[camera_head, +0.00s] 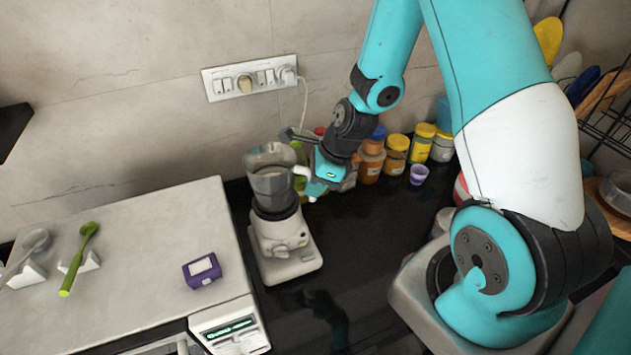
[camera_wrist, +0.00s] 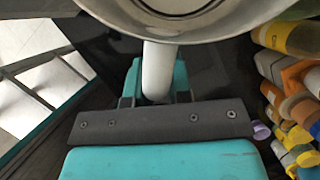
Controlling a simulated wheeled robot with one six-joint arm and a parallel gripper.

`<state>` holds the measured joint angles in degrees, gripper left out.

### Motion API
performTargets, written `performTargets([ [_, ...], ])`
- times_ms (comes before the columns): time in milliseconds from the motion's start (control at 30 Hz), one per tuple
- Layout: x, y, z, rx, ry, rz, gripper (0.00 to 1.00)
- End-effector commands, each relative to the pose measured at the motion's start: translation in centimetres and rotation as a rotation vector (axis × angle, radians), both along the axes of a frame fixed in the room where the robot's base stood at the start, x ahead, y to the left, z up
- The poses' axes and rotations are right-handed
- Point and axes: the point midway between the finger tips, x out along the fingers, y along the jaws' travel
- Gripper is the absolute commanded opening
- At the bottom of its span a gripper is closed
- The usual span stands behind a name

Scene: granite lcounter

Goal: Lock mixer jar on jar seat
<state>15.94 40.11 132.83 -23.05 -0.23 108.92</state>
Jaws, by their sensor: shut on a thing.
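The mixer jar (camera_head: 271,187), a grey see-through cup with a white handle, stands upright on top of the white mixer base (camera_head: 283,243) in the head view. I cannot tell whether it is locked on the jar seat, which the jar and its dark collar hide. My gripper (camera_head: 308,178) is at the jar's right side, shut on the handle. In the wrist view the white handle (camera_wrist: 157,70) runs between the two teal fingers of my gripper (camera_wrist: 156,92), and the jar's round rim (camera_wrist: 215,36) fills the top. The mixer base is hidden there.
A purple box (camera_head: 202,271) and a green spoon (camera_head: 79,258) lie on the pale counter (camera_head: 135,235) at left. Several spice jars (camera_head: 396,155) and a small purple cup (camera_head: 418,174) stand behind and right of my gripper. The dark counter (camera_head: 365,240) right of the base is clear.

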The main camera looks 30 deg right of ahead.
Motion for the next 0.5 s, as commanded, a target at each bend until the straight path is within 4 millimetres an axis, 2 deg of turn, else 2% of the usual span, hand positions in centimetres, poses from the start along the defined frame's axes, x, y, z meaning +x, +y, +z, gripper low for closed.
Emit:
performTargets([
  [100,-0.14,0.79,0.42,0.007,-0.007,-0.051,0.00],
  [300,0.01,0.62,0.37,0.006,-0.010,-0.048,0.00],
  [333,0.02,0.63,0.37,0.006,-0.010,-0.048,0.26],
  [433,-0.03,0.57,0.31,0.005,-0.008,-0.049,0.49],
  [500,-0.08,0.51,0.24,0.004,-0.006,-0.050,0.49],
])
